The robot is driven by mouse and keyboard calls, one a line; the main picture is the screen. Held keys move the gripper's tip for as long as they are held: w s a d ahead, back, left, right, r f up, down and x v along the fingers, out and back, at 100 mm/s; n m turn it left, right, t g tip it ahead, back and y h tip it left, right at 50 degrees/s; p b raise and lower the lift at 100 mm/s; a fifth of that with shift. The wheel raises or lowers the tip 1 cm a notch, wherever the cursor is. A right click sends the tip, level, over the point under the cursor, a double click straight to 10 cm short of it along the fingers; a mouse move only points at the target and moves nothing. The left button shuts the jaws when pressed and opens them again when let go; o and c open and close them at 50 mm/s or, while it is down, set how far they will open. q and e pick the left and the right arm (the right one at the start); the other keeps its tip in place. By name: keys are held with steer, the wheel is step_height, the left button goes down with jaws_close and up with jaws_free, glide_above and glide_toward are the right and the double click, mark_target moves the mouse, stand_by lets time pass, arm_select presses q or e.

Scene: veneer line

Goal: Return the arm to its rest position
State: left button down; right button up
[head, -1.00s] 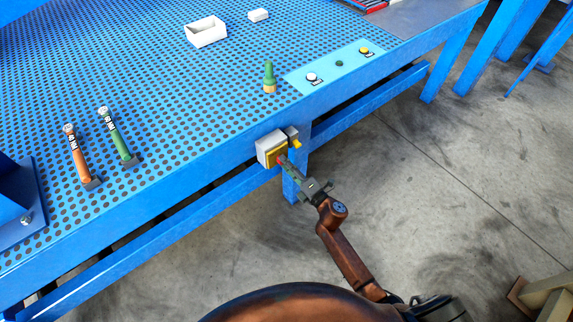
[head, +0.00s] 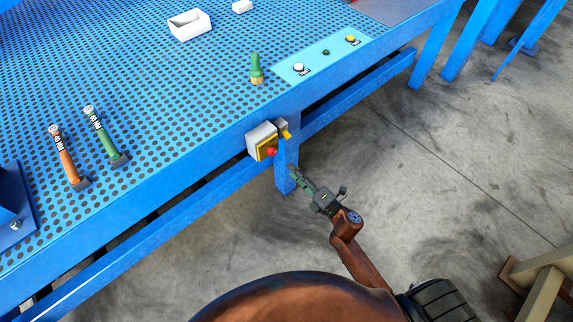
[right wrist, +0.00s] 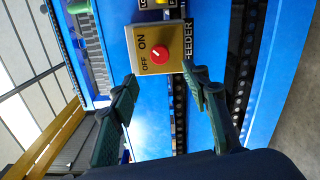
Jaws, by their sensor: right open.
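My right gripper (head: 297,177) is open and empty in the head view, over the floor just in front of the blue table. It is apart from the switch box (head: 262,141) on the table's front edge. In the right wrist view the two green fingers (right wrist: 158,90) stand wide apart below the box's yellow plate (right wrist: 148,62). The plate carries a red knob (right wrist: 159,54) between OFF and ON markings and a FEEDER label. The red knob also shows in the head view (head: 271,152). My left gripper is not in view.
The perforated blue table (head: 150,65) holds an orange-handled lever (head: 66,160), a green-handled lever (head: 104,138), a green-topped peg (head: 256,70), a white open box (head: 189,26) and a light-blue button panel (head: 318,60). A wooden frame (head: 540,280) stands at the lower right. Floor between is clear.

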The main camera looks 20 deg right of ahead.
steer(key=shift+v, duration=0.9)
